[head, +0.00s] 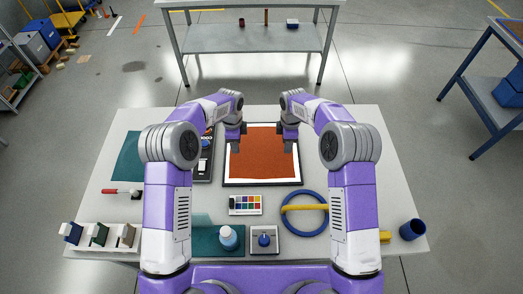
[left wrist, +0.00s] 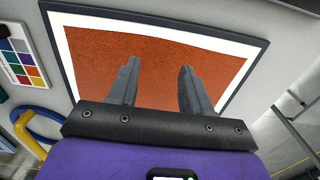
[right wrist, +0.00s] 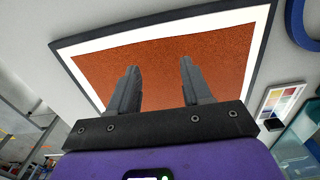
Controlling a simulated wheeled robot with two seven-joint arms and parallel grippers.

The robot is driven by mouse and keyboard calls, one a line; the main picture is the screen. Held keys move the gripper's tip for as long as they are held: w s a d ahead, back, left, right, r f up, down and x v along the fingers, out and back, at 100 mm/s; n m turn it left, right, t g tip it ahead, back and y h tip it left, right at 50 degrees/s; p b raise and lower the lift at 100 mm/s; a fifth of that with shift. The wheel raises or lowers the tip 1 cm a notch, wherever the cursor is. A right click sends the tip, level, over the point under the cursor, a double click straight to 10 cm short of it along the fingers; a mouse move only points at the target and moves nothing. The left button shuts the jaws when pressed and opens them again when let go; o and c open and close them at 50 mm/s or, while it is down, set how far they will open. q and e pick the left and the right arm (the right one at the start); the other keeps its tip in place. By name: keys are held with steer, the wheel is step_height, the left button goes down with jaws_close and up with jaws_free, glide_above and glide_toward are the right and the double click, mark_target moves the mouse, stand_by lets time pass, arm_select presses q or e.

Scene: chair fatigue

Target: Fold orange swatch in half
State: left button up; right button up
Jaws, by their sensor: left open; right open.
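The orange swatch (head: 262,157) lies flat and unfolded on a white board with a dark frame (head: 262,183), in the middle of the table. It also shows in the left wrist view (left wrist: 158,75) and in the right wrist view (right wrist: 157,75). My left gripper (head: 232,146) is open and empty at the swatch's left side, toward the far half. My right gripper (head: 291,146) is open and empty at its right side. In both wrist views the fingers (left wrist: 158,75) (right wrist: 157,72) show over the orange surface; whether they touch it cannot be told.
A red-handled tool (head: 122,192) lies left. A blue cup (head: 412,229) stands at the right corner.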

arm_select(q)
steer(key=shift+f, duration=1.2)
arm_select(e)
steer(key=shift+f, duration=1.25)
arm_select(q)
steer(key=shift+s+f, duration=0.1)
arm_select(e)
steer(key=shift+f, duration=0.1)
arm_select(q)
steer(key=shift+c, duration=0.2)
arm_select(e)
steer(key=shift+s, duration=0.1)
steer(key=shift+c, duration=0.2)
arm_select(q)
jaws_close()
arm_select(e)
jaws_close()
